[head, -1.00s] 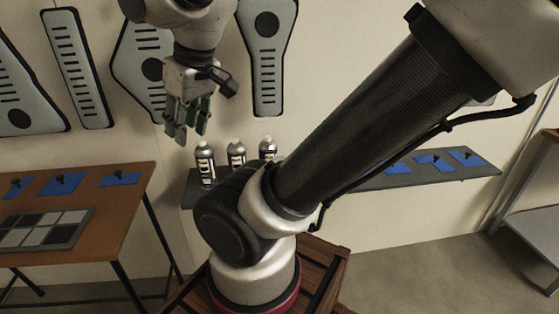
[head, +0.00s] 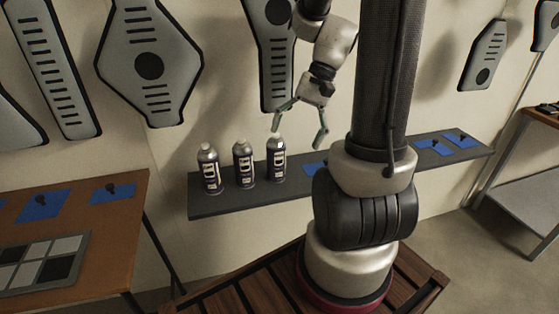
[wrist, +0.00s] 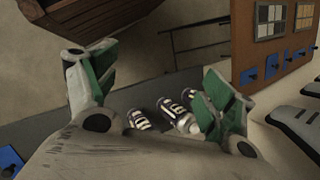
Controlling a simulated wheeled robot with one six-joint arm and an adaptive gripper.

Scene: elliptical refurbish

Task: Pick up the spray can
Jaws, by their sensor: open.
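Three spray cans with dark bodies and pale caps stand upright in a row on the grey wall shelf (head: 225,203): the left can (head: 209,170), the middle can (head: 244,164) and the right can (head: 276,160). My gripper (head: 298,139) is open and empty in the head view, with its fingers pointing down. It is above the shelf, just right of the right can and apart from it as far as I can tell. In the wrist view my gripper (wrist: 150,88) shows green finger pads spread apart. Cans (wrist: 175,112) show between the fingers, and the right-hand finger partly hides one.
Blue mats (head: 460,138) with small dark items lie along the shelf's right part. A brown table (head: 125,215) with a checkered panel (head: 45,262) stands at left. Grey-black panels (head: 150,62) hang on the wall. A metal table (head: 520,170) is at far right.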

